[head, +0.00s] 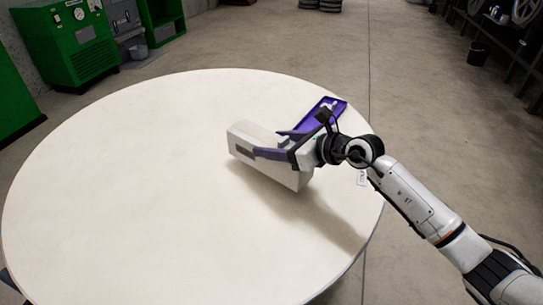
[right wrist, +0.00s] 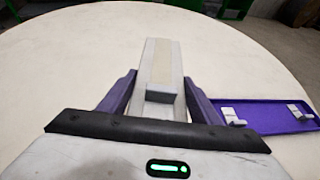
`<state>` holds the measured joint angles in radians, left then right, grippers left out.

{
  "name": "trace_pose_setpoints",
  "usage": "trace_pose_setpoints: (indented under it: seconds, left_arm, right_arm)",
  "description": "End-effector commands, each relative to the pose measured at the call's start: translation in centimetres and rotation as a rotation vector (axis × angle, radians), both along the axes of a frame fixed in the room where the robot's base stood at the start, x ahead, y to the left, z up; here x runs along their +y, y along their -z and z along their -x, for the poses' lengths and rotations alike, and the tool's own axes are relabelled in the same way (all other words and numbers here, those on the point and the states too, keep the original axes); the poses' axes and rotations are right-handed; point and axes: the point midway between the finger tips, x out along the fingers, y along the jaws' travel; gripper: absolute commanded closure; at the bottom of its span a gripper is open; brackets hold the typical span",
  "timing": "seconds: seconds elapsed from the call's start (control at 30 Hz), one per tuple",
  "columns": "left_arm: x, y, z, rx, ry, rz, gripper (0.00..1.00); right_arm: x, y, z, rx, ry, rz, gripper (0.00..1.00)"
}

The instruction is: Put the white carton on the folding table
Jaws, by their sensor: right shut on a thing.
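The white carton (head: 262,143) is a long box over the right half of the round, cream folding table (head: 120,190). My right gripper (head: 272,146) is shut on it, with one purple finger along its near side. In the right wrist view the carton (right wrist: 161,60) extends forward between the two purple fingers of the gripper (right wrist: 160,98). A shadow lies on the table below it; I cannot tell for sure whether its bottom touches the top. The table (right wrist: 75,60) also shows around it there. My left gripper is not in view.
A purple tray (right wrist: 272,118) with small white pieces lies on the table beside the right gripper; it also shows behind the gripper in the head view (head: 331,106). The left and front of the table are bare. Green machines (head: 68,42) stand beyond it.

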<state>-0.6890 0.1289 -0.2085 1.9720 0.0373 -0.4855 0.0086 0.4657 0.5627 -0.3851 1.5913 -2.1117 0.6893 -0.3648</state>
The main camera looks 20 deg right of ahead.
Motion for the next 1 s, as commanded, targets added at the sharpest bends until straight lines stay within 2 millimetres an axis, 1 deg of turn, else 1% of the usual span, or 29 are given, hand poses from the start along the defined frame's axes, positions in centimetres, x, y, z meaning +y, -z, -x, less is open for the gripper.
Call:
trace_pose_setpoints:
  seconds: [0.03, 0.17, 0.4, 0.8, 0.83, 0.9, 0.93, 1.0]
  left_arm:
    - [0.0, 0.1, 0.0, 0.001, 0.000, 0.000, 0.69]
    - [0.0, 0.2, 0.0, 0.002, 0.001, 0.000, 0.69]
    - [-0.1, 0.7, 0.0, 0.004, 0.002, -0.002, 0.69]
    - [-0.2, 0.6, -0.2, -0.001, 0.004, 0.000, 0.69]
    - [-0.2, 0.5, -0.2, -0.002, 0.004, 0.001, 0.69]
    - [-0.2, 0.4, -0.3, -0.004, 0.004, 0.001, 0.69]
    - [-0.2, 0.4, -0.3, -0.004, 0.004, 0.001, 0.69]
    - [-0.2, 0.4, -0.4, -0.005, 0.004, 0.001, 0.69]
  right_arm:
    - [0.0, -0.3, -0.2, -0.012, 0.002, -0.007, 0.96]
    - [0.1, 0.5, -0.2, -0.011, 0.001, -0.006, 0.96]
    - [0.1, 3.5, -0.1, -0.010, 0.002, -0.006, 0.96]
    - [0.0, 3.9, -0.2, -0.012, 0.001, -0.005, 0.96]
    - [0.0, 4.4, 0.0, -0.001, 0.000, -0.001, 0.37]
    - [0.0, 4.4, 0.0, -0.001, 0.000, -0.001, 0.26]
    - [0.0, 4.4, 0.0, -0.001, 0.000, -0.001, 0.24]
    - [0.0, 4.4, 0.0, -0.001, 0.000, -0.001, 0.24]
